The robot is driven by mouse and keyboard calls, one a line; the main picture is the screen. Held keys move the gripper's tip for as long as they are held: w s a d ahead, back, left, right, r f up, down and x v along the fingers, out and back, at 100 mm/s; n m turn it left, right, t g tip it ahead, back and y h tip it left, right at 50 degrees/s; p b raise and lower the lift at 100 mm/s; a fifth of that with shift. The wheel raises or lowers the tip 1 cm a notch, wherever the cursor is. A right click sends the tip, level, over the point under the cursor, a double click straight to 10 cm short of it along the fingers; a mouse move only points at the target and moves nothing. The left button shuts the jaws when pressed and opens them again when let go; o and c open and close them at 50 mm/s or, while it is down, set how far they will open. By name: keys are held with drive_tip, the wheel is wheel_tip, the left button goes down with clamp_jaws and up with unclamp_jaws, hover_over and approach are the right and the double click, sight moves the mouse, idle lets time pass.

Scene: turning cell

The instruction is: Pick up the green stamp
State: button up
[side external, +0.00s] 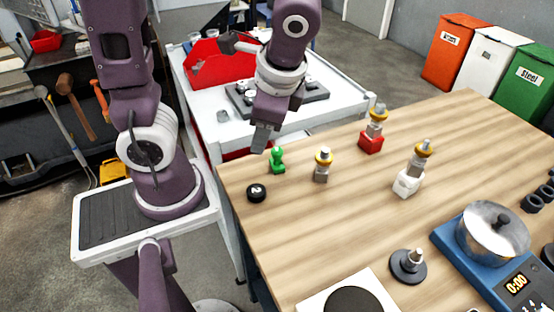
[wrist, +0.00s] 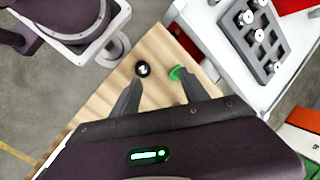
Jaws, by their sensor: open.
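The green stamp (side external: 277,160) stands upright near the left corner of the wooden table. In the wrist view the green stamp (wrist: 177,73) shows close to the tip of the right finger; I cannot tell whether they touch. My gripper (side external: 262,138) is above and a little left of the stamp in the side view. In the wrist view my gripper (wrist: 160,84) has its two fingers spread apart with nothing held between them.
A black round weight marked 2 (side external: 256,193) lies on the table near the stamp. A yellow-ringed part (side external: 323,164) stands just right of it. A red-based part (side external: 373,130) and a white-based part (side external: 410,170) stand farther right. Bare wood (side external: 300,220) lies in front.

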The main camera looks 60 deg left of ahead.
sight(279, 157)
drive_tip(key=w+a+f+m+y, duration=0.1)
drive_tip(key=w+f+m+y, duration=0.1)
drive_tip(key=f+m, duration=0.2)
drive_tip(key=w+a+f+m+y, duration=0.1)
drive_tip(key=w+f+m+y, duration=0.1)
drive_tip(key=f, duration=0.3)
drive_tip(key=w+a+f+m+y, duration=0.1)
drive_tip(key=w+f+m+y, duration=0.1)
drive_tip(key=f+m+y, duration=0.2)
drive_tip(key=shift+a+f+m+t, duration=0.1)
drive_tip(key=shift+f+m+t, duration=0.2)
drive_tip(key=shift+m, duration=0.5)
drive_tip(key=x, duration=0.7)
drive_tip(key=shift+w+a+r, duration=0.15)
drive_tip(key=shift+r, duration=0.2)
clamp_jaws()
